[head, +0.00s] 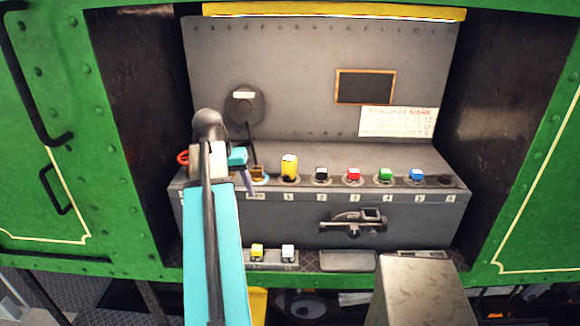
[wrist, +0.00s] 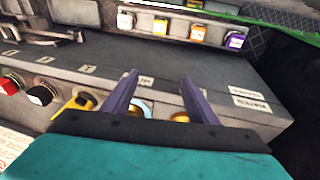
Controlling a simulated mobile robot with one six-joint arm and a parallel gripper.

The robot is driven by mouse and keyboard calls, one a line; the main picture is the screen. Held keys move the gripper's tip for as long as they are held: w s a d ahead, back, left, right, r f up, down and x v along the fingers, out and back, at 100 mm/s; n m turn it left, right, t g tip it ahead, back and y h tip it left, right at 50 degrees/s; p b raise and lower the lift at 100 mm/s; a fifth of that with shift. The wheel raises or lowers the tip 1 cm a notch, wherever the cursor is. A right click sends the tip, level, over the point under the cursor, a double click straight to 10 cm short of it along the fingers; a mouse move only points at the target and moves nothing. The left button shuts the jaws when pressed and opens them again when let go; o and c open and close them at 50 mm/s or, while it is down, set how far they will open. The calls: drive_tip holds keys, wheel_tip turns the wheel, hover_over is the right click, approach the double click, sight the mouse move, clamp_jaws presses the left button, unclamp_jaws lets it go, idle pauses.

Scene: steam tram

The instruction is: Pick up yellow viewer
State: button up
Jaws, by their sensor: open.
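The yellow viewer (head: 289,169), a small upright yellow piece with a white top, stands in the row on the grey ledge, above label 1. In the wrist view a yellow piece (wrist: 82,102) that looks like it sits left of my fingers, partly hidden by my gripper body. My gripper (head: 250,190) is left of the viewer in the head view, close to the ledge and apart from the viewer. Its two purple fingers are spread in the wrist view (wrist: 158,77), with nothing visible between their tips.
Black (head: 321,174), red (head: 353,175), green (head: 385,175) and blue (head: 416,176) pieces stand right of the viewer. A red ring handle (head: 183,157) is at left. A latch (head: 353,221) juts from the ledge front. Small yellow (head: 257,252) and white (head: 288,252) pieces stand below.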

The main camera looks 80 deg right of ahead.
sight(289, 158)
drive_tip(key=s+d+r+m, duration=0.2)
drive_tip(key=s+d+r, duration=0.1)
drive_tip(key=s+r, duration=0.3)
drive_tip(key=s+d+r+m+h+p, duration=0.1)
drive_tip(key=s+d+r+m, duration=0.1)
drive_tip(key=s+d+r, duration=0.2)
drive_tip(key=s+r, duration=0.3)
drive_tip(key=r, duration=0.1)
drive_tip(key=shift+s+d+r+t+h+p, duration=0.25)
drive_tip(key=shift+d+r+t+h+p, duration=0.05)
drive_tip(key=shift+r, duration=0.1)
drive_tip(key=shift+w+f, duration=0.1)
drive_tip(key=shift+b+x, duration=2.85)
drive_tip(key=shift+x, duration=1.35)
drive_tip(key=shift+d+f, duration=0.1)
drive_tip(key=shift+b+x, duration=2.05)
drive_tip(key=shift+x, duration=0.45)
